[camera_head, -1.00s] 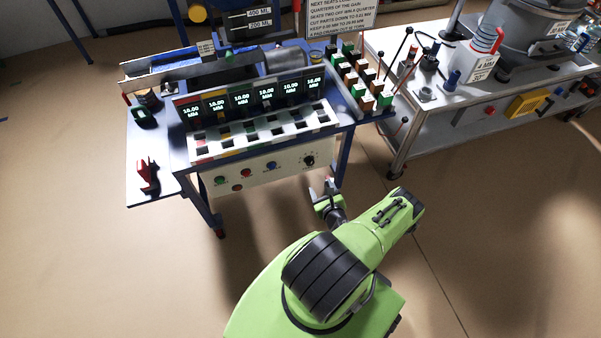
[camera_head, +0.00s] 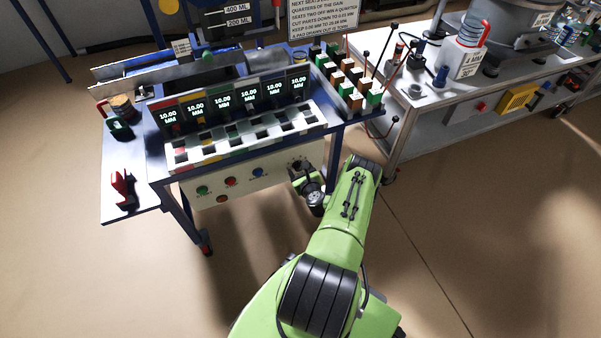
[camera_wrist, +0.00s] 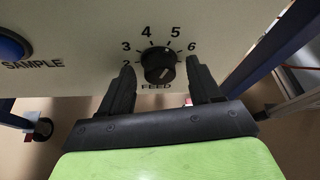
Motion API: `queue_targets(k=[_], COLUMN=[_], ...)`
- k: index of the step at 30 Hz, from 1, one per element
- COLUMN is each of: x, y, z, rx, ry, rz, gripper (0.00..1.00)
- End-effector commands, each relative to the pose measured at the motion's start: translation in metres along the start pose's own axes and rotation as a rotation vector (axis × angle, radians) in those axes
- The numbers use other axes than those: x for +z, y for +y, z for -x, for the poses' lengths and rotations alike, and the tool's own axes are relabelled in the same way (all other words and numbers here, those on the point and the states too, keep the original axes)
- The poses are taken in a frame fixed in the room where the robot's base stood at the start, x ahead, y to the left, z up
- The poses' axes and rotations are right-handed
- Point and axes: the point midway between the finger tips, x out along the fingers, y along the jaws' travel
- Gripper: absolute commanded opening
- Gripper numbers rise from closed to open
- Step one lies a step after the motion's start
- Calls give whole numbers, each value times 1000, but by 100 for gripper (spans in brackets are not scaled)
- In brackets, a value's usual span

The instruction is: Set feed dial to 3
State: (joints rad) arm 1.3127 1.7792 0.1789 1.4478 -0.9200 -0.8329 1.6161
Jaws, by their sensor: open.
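The feed dial (camera_wrist: 159,66) is a round black knob on the pale panel, with FEED printed below it and numbers 2 to 6 readable around it in the wrist view. My gripper (camera_wrist: 161,68) is open, with one black finger on each side of the dial and a gap visible on both sides. In the head view my gripper (camera_head: 303,180) is at the panel's right end and mostly covers the dial.
A blue SAMPLE button (camera_wrist: 12,46) is left of the dial. Green (camera_head: 203,190) and red (camera_head: 230,181) buttons are farther left on the panel. Displays reading 10.00 MM (camera_head: 222,103) stand above. A blue table leg (camera_wrist: 282,45) is close on the right.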

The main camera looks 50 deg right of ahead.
Motion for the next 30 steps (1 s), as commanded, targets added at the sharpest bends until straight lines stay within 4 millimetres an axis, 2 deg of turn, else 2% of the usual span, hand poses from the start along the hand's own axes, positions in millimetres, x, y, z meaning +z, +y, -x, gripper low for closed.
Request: queue_targets(k=[3, 14, 23, 30], x=[0, 0, 0, -1], y=[0, 0, 1, 2], z=[0, 1, 1, 1], rx=[0, 1, -13, -64], ry=[0, 1, 1, 2], rz=[0, 0, 32, 156], gripper=[63, 8, 8, 8])
